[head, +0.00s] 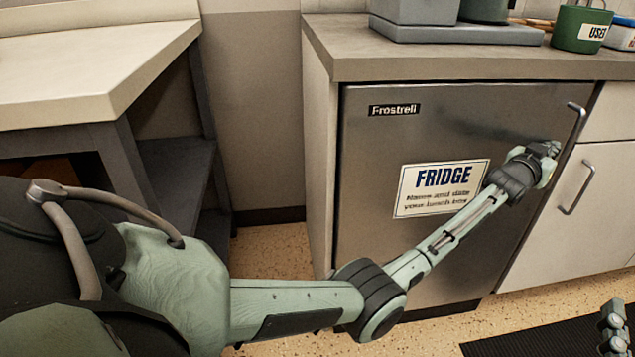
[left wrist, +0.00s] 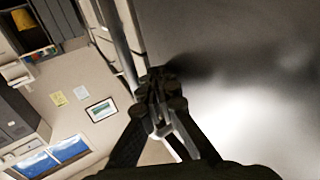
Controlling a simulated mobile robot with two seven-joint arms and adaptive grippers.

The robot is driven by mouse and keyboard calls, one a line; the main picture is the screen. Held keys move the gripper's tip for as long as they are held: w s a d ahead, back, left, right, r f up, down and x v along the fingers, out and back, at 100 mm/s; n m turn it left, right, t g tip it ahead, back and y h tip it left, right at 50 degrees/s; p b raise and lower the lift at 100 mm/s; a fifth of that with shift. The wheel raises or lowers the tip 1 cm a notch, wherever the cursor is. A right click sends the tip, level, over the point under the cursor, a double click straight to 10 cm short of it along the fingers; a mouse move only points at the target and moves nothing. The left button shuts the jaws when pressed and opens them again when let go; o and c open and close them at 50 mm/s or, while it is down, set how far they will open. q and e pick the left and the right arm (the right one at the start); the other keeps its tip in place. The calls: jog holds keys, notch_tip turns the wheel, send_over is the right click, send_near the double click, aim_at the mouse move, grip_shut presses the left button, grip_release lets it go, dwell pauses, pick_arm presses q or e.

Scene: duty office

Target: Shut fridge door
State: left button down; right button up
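The fridge (head: 390,150) is a grey metal unit under the counter, with a "FRIDGE" label (head: 441,188) on its door. The door looks flush or nearly flush with the cabinet front; a small gap cannot be ruled out. Its bar handle (head: 577,125) is at the right edge. My left gripper (head: 547,151) is at the door face just left of the handle. In the left wrist view, its fingers (left wrist: 158,88) are together, close to the door face (left wrist: 250,60) and the handle bar (left wrist: 131,40); contact is unclear. My right gripper (head: 614,325) shows partly at the lower right; its fingers are unclear.
A white cabinet (head: 605,190) with its own handle stands right of the fridge. A green mug (head: 580,28) and grey equipment (head: 455,32) stand on the counter (head: 400,65). A desk (head: 90,70) is at left. A dark mat (head: 540,335) lies on the floor.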

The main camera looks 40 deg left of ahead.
pick_arm(q)
jog(key=shift+a+r, duration=0.1)
jog(key=shift+a, duration=0.2)
